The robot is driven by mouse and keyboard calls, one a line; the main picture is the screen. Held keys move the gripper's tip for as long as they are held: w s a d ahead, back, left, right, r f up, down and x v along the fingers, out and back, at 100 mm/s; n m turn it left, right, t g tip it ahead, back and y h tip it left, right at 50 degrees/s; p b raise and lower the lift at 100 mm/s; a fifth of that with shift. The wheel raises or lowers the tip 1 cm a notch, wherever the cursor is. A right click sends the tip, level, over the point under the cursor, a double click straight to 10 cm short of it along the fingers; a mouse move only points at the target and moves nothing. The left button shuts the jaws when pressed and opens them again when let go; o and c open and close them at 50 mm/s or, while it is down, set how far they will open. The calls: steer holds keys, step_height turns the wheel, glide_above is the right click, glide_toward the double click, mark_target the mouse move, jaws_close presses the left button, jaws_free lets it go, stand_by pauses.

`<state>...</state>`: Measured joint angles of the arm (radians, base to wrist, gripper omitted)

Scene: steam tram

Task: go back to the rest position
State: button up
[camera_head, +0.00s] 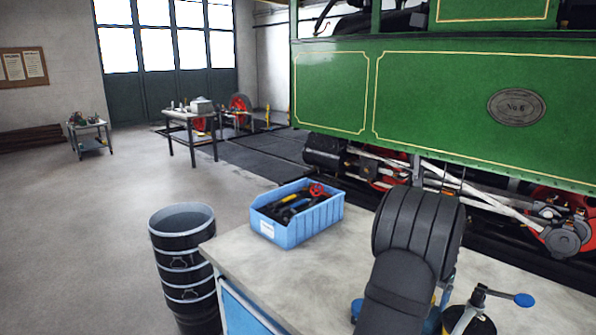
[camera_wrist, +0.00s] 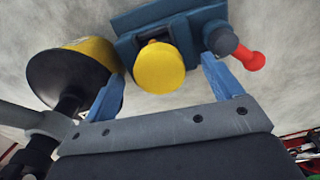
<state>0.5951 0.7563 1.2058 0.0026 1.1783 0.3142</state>
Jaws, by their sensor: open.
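My gripper (camera_wrist: 162,70) shows in the wrist view with its two blue fingers apart. Nothing is held between them. A blue block-like fitting (camera_wrist: 135,45) with a round yellow knob (camera_wrist: 160,67) lies just beyond the fingertips, on or above a grey surface; I cannot tell the gap. In the head view my dark arm reaches over the workbench (camera_head: 350,265) at right and hides most of the gripper and what is under it.
A blue bin (camera_head: 300,232) of tools stands on the bench. A black device with a crank handle (camera_head: 500,293) stands close right of my arm. Stacked black buckets (camera_head: 182,262) stand left of the bench. The green tram (camera_head: 440,95) is behind. A yellow-and-black round thing (camera_wrist: 75,70) is beside the left finger.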

steer(key=shift+n, duration=1.7)
steer(key=m, duration=0.9)
steer(key=shift+m, duration=0.4)
stand_by(0.3)
stand_by(0.5)
